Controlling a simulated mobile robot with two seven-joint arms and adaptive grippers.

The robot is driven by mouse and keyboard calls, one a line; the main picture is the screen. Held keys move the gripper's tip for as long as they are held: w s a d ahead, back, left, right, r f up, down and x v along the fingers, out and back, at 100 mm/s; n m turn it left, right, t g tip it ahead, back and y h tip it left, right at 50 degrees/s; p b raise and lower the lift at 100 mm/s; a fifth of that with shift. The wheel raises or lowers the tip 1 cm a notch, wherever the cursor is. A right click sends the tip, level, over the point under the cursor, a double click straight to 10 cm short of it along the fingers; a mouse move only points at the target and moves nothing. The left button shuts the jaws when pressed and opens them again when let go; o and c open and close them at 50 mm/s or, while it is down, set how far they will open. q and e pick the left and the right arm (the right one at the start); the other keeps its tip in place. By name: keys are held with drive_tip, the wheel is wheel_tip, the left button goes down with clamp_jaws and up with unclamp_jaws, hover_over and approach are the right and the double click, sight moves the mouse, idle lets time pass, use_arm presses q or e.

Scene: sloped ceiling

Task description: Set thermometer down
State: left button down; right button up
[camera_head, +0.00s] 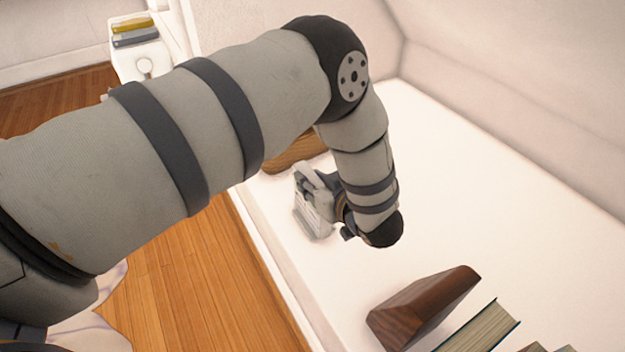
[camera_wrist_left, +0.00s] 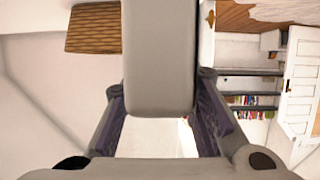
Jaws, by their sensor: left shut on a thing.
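The thermometer appears to be the pale grey-white device (camera_head: 313,215) at the end of my left arm in the head view. My left gripper (camera_head: 334,205) is shut on it, over the white surface (camera_head: 470,200). In the left wrist view a smooth grey body (camera_wrist_left: 160,60) stands between the two fingers of the left gripper (camera_wrist_left: 160,106). My forearm and wrist hide part of the gripper in the head view. I cannot tell whether the device touches the white surface. My right gripper is not in view.
A dark wooden block (camera_head: 425,305) and a book (camera_head: 482,326) are at the near right of the white surface. A brown wooden thing (camera_head: 297,152) is partly behind my arm. The surface right of my gripper is clear. Its left edge drops to the wooden floor (camera_head: 205,270).

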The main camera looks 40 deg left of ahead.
use_arm(q)
drive_tip(key=c, duration=1.3)
unclamp_jaws()
drive_tip(key=p+v, duration=0.1)
drive_tip(key=v, duration=1.1)
drive_tip(key=shift+r, duration=0.15)
drive_tip(key=shift+a, duration=0.1)
